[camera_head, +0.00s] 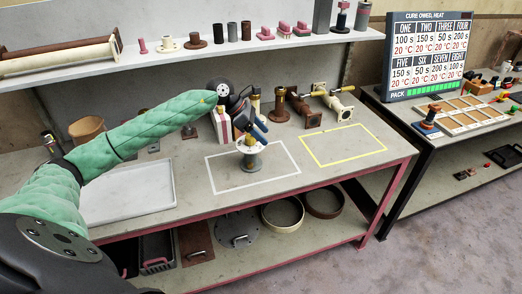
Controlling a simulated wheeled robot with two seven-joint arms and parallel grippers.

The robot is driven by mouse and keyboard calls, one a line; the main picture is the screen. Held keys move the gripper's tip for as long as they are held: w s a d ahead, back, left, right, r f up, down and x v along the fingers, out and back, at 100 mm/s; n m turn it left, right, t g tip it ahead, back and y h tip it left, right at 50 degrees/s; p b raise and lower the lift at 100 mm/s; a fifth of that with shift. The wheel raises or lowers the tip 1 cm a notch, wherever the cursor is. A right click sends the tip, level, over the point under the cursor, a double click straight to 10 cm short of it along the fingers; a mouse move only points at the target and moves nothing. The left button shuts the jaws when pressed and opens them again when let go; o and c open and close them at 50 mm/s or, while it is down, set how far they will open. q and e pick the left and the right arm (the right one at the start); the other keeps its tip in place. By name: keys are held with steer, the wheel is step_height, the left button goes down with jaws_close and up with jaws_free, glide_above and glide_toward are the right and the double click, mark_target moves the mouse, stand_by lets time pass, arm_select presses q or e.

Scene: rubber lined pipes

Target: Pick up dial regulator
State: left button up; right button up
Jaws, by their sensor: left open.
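My left arm, in a green quilted sleeve, reaches in from the left over the workbench. My left gripper (250,127) is open just above a flanged fitting (251,163) with a pale round top and grey-green base. This fitting stands upright inside the white outlined square (227,191); the gripper partly hides its top, and I cannot tell whether they touch. No dial face is clear enough to single out the dial regulator. A small blue and red device (429,117) stands on the right bench. My right gripper is not in view.
Brown and cream flanged pipes (336,105) stand behind the empty yellow outlined square (343,145). A white tray (130,193) lies at left. A shelf (110,68) with several small parts runs behind. A sign board (428,55) stands on the right bench.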

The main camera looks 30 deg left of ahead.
mark_target(250, 136)
arm_select(q)
steer(key=a+y, duration=0.1)
steer(key=a, duration=0.1)
steer(key=w+a+y+p, duration=0.1)
steer(key=a, duration=0.2)
steer(key=a+m+g+y, duration=0.1)
steer(key=a, duration=0.2)
steer(key=shift+w+a+r+y, duration=0.1)
steer(key=shift+w+r+y, duration=0.1)
steer(key=shift+y, duration=0.2)
steer(key=p+x, duration=0.3)
steer(key=x, duration=0.1)
steer(key=shift+p, duration=0.35)
steer(key=shift+w+d+f, duration=0.1)
steer(key=shift+d+f, duration=0.15)
steer(key=shift+f, duration=0.4)
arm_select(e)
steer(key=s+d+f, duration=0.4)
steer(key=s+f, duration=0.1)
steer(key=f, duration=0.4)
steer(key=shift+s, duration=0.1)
arm_select(q)
jaws_close()
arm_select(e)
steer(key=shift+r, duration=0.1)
